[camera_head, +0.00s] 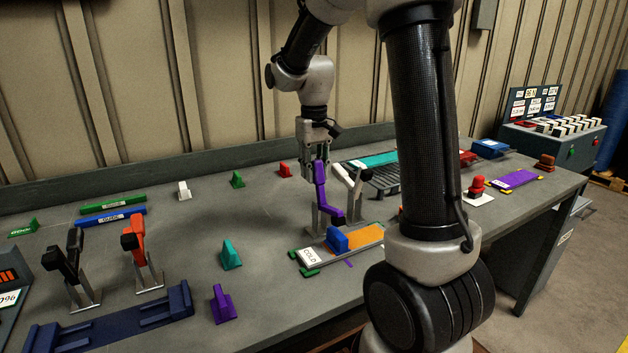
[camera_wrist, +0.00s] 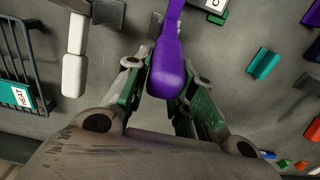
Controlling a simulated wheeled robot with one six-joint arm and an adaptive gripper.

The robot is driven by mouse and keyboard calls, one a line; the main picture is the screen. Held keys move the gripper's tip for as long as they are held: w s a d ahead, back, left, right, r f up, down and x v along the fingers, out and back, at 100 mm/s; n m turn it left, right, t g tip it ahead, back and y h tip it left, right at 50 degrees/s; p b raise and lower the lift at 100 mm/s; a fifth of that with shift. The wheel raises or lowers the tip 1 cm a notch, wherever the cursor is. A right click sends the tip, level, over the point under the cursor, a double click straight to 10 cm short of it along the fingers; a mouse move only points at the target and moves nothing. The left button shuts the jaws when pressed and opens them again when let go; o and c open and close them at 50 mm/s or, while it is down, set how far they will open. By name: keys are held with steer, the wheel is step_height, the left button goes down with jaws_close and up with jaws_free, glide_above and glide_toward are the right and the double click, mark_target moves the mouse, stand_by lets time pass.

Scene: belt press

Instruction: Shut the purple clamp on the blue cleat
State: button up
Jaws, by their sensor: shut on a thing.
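The purple clamp (camera_head: 321,184) stands on the bench with its handle raised and its lower arm reaching toward the front right. My gripper (camera_head: 315,165) is above it, shut on the top of its handle. In the wrist view the handle (camera_wrist: 169,68) lies between the two fingers of my gripper (camera_wrist: 165,82). The blue cleat (camera_head: 338,240) sits on the orange belt (camera_head: 362,238) in front of the clamp. The clamp's arm tip is above and behind the cleat, and I cannot tell whether they touch.
A white-handled clamp (camera_head: 348,178) stands close to the right of the purple one. A teal cleat (camera_head: 230,254) and a purple cleat (camera_head: 222,304) stand to the left. Black (camera_head: 70,256) and orange (camera_head: 133,238) clamps are further left. The bench between is clear.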

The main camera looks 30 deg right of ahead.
steer(key=shift+s+r, duration=0.25)
steer(key=shift+s, duration=0.55)
steer(key=shift+s+f, duration=0.15)
steer(key=shift+s, duration=1.7)
steer(key=o, duration=0.7)
steer(key=shift+w, duration=0.1)
step_height(320, 180, up, 7)
steer(key=shift+r, duration=0.1)
